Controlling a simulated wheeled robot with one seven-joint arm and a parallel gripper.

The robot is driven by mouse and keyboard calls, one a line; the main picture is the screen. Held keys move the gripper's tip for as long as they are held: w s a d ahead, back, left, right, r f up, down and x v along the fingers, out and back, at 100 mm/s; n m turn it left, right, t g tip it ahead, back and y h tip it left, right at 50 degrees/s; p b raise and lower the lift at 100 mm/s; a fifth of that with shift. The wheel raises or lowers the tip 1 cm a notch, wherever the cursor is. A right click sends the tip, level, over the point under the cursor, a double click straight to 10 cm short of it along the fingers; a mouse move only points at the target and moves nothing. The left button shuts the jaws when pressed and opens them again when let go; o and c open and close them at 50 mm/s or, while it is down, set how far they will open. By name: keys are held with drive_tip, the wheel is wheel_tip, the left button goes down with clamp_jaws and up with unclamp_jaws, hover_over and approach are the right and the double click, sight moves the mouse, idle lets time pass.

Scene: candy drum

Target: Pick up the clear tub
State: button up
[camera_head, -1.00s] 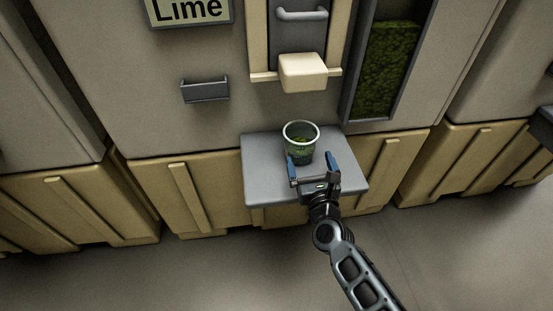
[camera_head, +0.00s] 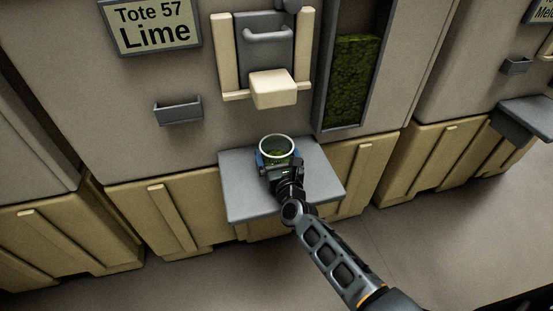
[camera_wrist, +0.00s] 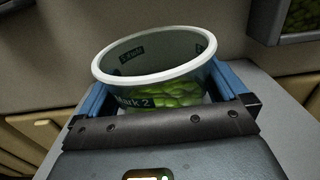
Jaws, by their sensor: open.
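The clear tub (camera_head: 277,146) has a white rim and green candies in its lower part. It stands upright on the grey shelf (camera_head: 237,194) below the dispenser. In the wrist view the gripper (camera_wrist: 160,95) has a finger at the left and right of the tub. I cannot tell whether the fingers touch it. The tub's lower front is hidden behind my gripper.
A cream block (camera_head: 273,89) of the dispenser juts out above and behind the tub. A "Tote 57 Lime" sign (camera_head: 152,27) and a small grey holder (camera_head: 178,109) are on the wall at left. A window of green candies (camera_head: 351,80) is at right. The shelf beside the tub is bare.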

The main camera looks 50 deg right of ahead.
drive_tip(key=c, duration=0.8)
drive_tip(key=shift+c, duration=0.6)
drive_tip(key=shift+r, duration=0.15)
